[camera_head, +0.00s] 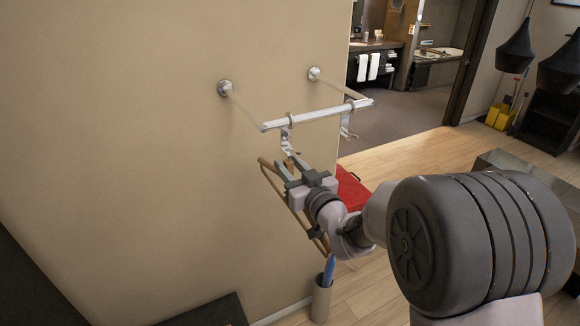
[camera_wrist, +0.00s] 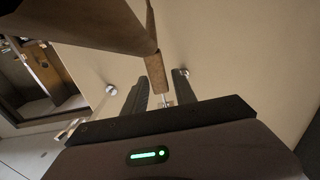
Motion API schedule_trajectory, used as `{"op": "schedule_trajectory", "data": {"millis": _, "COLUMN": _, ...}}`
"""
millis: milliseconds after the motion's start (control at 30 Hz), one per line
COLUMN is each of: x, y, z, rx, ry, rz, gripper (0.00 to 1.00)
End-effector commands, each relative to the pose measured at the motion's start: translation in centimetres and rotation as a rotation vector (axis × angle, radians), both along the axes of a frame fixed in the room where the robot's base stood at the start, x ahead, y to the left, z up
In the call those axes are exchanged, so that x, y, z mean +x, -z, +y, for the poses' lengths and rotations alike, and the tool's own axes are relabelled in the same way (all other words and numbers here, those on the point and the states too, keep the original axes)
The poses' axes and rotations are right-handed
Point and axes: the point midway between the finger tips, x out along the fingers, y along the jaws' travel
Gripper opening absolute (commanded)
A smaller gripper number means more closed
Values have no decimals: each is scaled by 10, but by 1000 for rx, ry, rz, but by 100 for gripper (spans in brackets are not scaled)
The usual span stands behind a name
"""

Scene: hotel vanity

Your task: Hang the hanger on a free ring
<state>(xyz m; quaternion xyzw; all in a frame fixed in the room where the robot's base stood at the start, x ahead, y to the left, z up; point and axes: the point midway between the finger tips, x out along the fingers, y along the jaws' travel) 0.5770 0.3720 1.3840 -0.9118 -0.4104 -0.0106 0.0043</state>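A metal rail (camera_head: 318,115) sticks out from the wall on two side bars. A left ring (camera_head: 286,133) and a right ring (camera_head: 348,110) hang on it, each with a metal piece below. My gripper (camera_head: 289,165) is just under the left ring, its fingers on either side of the brown wooden hanger (camera_head: 267,168). The hanger slants down behind my wrist, which hides part of it. In the wrist view the hanger's wood (camera_wrist: 157,74) lies between the fingers. Whether its hook touches or passes through the left ring I cannot tell. The right ring looks empty.
The beige wall (camera_head: 130,120) stands close to the left of the rail. A red box (camera_head: 352,190) is on the floor behind my wrist. A bin (camera_head: 321,300) with a blue item stands below, by the wall. Open floor lies to the right.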

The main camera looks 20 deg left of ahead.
Motion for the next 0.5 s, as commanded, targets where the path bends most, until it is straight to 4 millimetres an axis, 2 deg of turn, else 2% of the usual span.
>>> {"op": "schedule_trajectory", "data": {"millis": 367, "x": -1, "y": 1, "z": -2, "rx": -1, "ry": 0, "rz": 1, "gripper": 45}}
{"op": "schedule_trajectory", "data": {"millis": 500, "x": -13, "y": 2, "z": -16, "rx": 0, "ry": 2, "rz": 1, "gripper": 45}}
